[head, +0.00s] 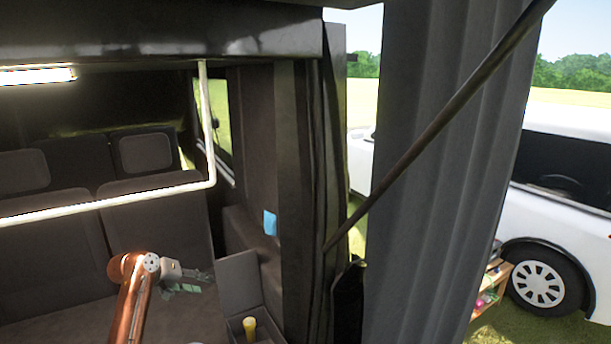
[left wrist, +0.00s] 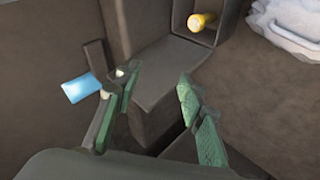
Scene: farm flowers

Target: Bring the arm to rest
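My left arm, copper-coloured, rises at the bottom left of the head view, and its left gripper (head: 187,289) points right, towards a dark open box. In the left wrist view the left gripper (left wrist: 155,100) has its two green-padded fingers spread apart with nothing between them. It is open and empty, above the dark interior. My right gripper is in neither view.
A dark open box (head: 238,318) holds a yellow cylindrical thing (head: 249,327), also seen in the wrist view (left wrist: 201,21). A light blue item (head: 270,223) is on the side wall. A white rail (head: 110,200) crosses before dark seats. A grey curtain (head: 440,180) hangs at right.

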